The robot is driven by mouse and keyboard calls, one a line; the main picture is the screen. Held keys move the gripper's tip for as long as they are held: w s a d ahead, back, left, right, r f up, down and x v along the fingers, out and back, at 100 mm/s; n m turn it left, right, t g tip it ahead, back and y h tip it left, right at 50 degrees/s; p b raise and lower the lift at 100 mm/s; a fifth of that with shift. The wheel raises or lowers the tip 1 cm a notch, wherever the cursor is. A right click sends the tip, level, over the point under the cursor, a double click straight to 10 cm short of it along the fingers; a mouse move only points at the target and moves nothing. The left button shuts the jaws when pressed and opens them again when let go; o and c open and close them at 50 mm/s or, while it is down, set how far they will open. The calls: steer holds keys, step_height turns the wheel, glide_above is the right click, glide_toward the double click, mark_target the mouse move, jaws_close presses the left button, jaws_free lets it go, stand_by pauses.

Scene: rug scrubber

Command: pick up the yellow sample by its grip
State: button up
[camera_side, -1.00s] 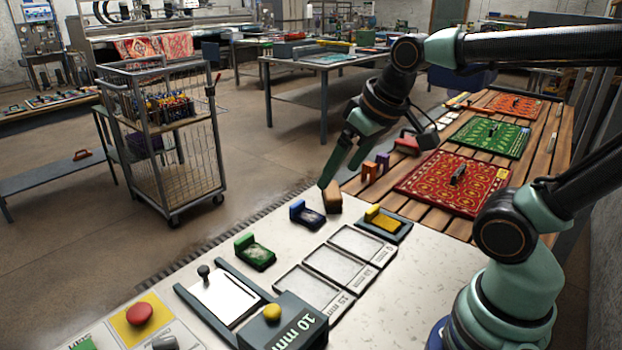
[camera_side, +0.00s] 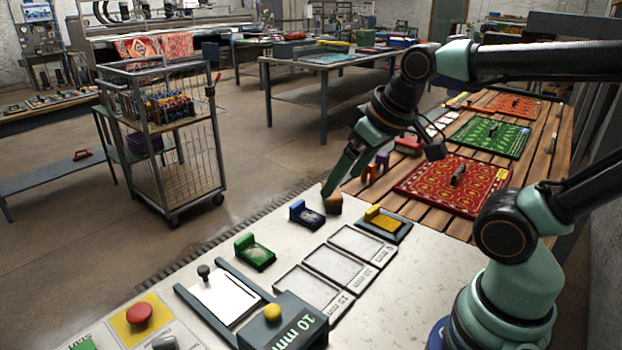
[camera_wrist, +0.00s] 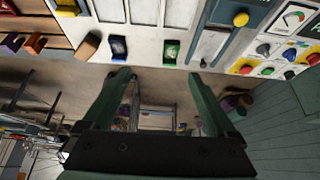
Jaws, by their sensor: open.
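The yellow sample (camera_side: 385,223) lies in a dark tray (camera_side: 402,233) at the right end of the white bench top. Its raised grip (camera_side: 372,212) stands at the sample's left end. In the wrist view, a part of the yellow sample (camera_wrist: 67,9) shows at the top left edge. My gripper (camera_side: 329,190) is to the left of the sample, above the bench's far edge near a brown block (camera_side: 333,204). In the wrist view its two fingers (camera_wrist: 159,76) are wide apart with nothing between them.
A blue sample (camera_side: 307,214) and a green sample (camera_side: 255,252) stand to the left on the bench. Empty framed slots (camera_side: 333,266) lie in front. Orange (camera_side: 369,173) and purple (camera_side: 383,160) blocks and a red rug (camera_side: 453,187) lie on the slatted table beyond.

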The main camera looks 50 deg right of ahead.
steer(key=c, duration=0.6)
steer(key=shift+o, duration=0.2)
steer(key=m+g, duration=0.6)
steer(key=m, duration=1.3)
glide_above(372, 209)
step_height(372, 209, down, 11)
step_height(372, 209, down, 12)
steer(key=shift+r, duration=0.1)
